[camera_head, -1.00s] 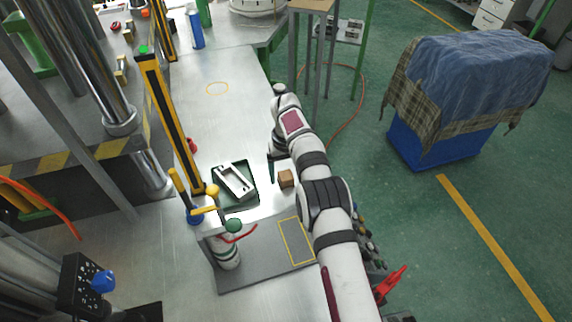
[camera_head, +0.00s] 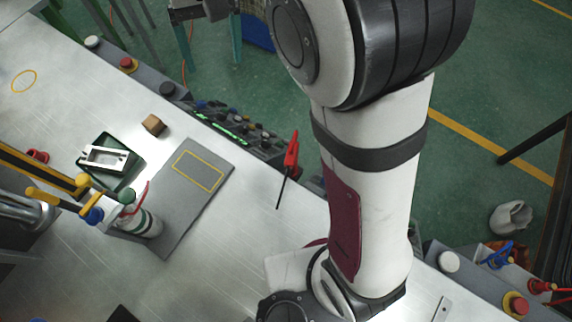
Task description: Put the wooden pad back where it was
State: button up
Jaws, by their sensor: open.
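The wooden pad (camera_head: 154,125) is a small brown block. It rests on the metal bench near the edge, a little to the right of the dark green tray (camera_head: 131,178), and nothing holds it.
A pale metal mould part (camera_head: 106,157) lies in the tray. A yellow-and-black post (camera_head: 35,165) and a bottle (camera_head: 146,226) stand nearby. A yellow circle (camera_head: 24,80) marks the bench at left. A red-handled tool (camera_head: 291,152) sticks up near the panel.

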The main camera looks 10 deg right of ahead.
jog(key=s+d+f+m, duration=0.2)
jog(key=s+d, duration=0.1)
jog(key=s, duration=0.5)
jog(key=s+d+f+m, duration=0.2)
jog(key=s+d+m, duration=0.1)
jog(key=s, duration=0.5)
jog(key=s+d+f+m+y, duration=0.1)
jog(key=s+d, duration=0.3)
jog(key=s, duration=0.4)
jog(key=shift+s+d+f+m, duration=0.15)
jog(key=shift+d+f+m, duration=0.15)
jog(key=shift+f+m, duration=0.3)
jog(key=shift+r, duration=0.1)
